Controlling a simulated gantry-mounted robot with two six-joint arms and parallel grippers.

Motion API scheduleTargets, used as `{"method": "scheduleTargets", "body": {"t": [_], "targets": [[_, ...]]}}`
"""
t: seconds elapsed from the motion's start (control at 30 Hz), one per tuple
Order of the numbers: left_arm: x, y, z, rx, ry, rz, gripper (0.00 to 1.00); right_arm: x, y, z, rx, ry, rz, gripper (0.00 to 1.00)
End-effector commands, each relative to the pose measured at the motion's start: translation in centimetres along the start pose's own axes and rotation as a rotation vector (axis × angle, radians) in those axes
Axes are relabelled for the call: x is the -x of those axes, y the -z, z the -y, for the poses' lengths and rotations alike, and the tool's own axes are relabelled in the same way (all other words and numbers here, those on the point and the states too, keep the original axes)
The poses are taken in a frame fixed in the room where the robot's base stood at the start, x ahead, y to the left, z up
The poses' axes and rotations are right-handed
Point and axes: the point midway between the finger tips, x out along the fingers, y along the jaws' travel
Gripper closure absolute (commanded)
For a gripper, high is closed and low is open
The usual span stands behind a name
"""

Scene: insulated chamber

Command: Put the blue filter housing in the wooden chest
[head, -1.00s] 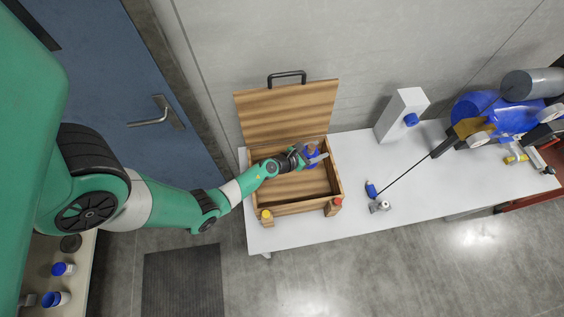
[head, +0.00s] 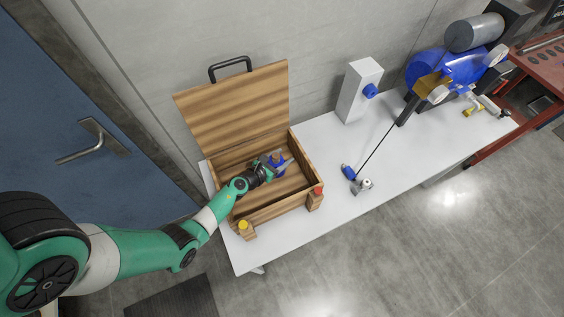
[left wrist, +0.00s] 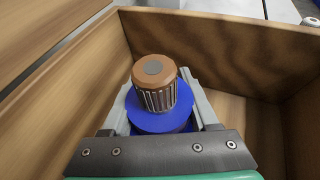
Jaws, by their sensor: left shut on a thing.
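The wooden chest (head: 312,170) stands on the white table with its lid (head: 235,105) tipped up and back. My left gripper (head: 280,164) reaches into the open chest and is shut on the blue filter housing (head: 276,158). In the left wrist view the blue filter housing (left wrist: 150,122) sits between the two fingers, with a brown ribbed cap on top. Wooden chest walls (left wrist: 215,48) surround it there. The housing's underside is hidden, so I cannot tell whether it touches the chest floor. My right gripper is not in view.
The white table (head: 340,205) has free room right of the chest. Two wooden blocks with yellow and red tops (head: 244,228) are at the chest's front.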

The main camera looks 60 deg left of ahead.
Motion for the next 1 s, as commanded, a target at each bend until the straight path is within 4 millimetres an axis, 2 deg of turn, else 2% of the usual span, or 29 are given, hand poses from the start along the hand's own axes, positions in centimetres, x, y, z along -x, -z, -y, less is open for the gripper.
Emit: {"method": "scheduleTargets", "body": {"t": [0.03, 0.23, 0.4, 0.43, 0.57, 0.87, 1.0], "targets": [[-0.4, 0.8, 0.0, 0.0, 0.0, 0.001, 1.0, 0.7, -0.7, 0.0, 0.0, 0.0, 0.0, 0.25], [-0.2, 0.4, 0.0, 0.0, 0.0, 0.002, 1.0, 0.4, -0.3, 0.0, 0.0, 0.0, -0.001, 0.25], [-0.4, 0.9, 0.0, 0.001, 0.0, 0.002, 1.0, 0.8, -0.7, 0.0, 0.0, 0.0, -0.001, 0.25], [-0.4, 0.8, 0.0, 0.001, 0.0, 0.001, 0.34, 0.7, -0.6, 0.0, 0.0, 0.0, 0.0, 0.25], [-0.3, 0.8, 0.0, 0.001, 0.0, 0.001, 0.11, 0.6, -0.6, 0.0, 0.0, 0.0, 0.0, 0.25], [-0.3, 0.7, 0.0, 0.001, 0.0, 0.001, 0.1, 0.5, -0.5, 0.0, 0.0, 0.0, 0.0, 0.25], [0.9, 0.2, 0.0, 0.001, -0.001, 0.0, 0.1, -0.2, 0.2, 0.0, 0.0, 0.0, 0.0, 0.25]]}}
